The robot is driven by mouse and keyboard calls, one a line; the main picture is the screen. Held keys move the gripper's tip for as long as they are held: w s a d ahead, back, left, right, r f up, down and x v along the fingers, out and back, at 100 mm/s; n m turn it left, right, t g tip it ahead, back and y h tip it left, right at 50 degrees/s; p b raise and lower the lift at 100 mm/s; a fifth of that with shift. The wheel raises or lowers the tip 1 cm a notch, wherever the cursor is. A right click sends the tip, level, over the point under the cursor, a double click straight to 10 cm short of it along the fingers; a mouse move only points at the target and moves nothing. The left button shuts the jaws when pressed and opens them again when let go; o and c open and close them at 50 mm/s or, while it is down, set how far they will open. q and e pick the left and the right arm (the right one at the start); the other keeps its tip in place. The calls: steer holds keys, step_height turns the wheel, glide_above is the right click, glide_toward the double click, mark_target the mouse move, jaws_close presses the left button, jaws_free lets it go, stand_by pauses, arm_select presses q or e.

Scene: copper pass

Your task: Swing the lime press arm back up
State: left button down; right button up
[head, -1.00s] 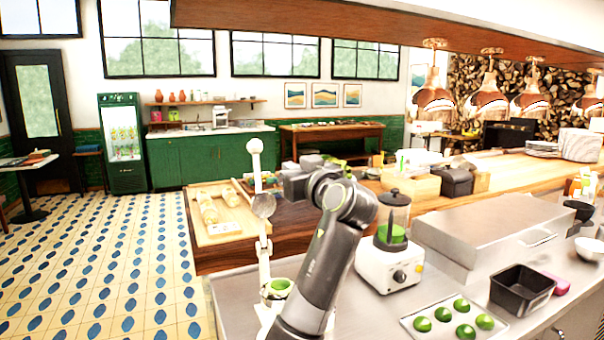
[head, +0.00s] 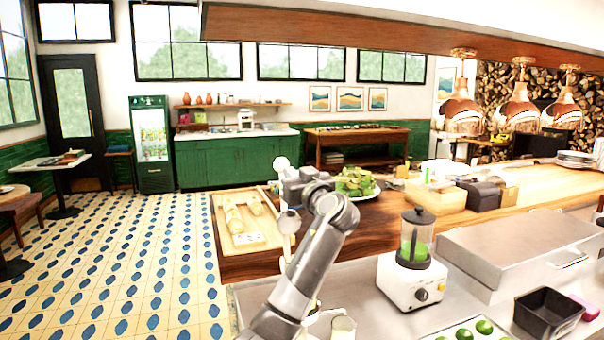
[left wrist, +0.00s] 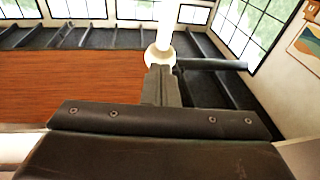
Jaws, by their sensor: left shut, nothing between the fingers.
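The lime press is a white upright piece with a round knob (head: 281,163) at its top and a round grey joint (head: 288,221) lower down. Its base is mostly hidden behind my left arm. My left gripper (head: 284,182) is shut and empty, close to the white upright just below the knob. In the left wrist view the shut fingers (left wrist: 161,80) point at a white ball-like part (left wrist: 160,56) with a white rod above it. I cannot tell whether they touch. My right gripper is not in view.
A blender (head: 413,270), a black bin (head: 547,313) and a tray of limes (head: 452,332) stand to the right on the steel counter. A wooden board (head: 240,240) lies behind the press, with a plate of greens (head: 357,182) to its right.

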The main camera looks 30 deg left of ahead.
arm_select(q)
steer(key=shift+w+a, duration=0.35)
steer(key=shift+a, duration=0.2)
steer(key=shift+r, duration=0.1)
steer(key=shift+w+a+h, duration=0.3)
steer(key=shift+w+a, duration=0.3)
steer(key=shift+a, duration=0.1)
steer(key=shift+s, duration=0.1)
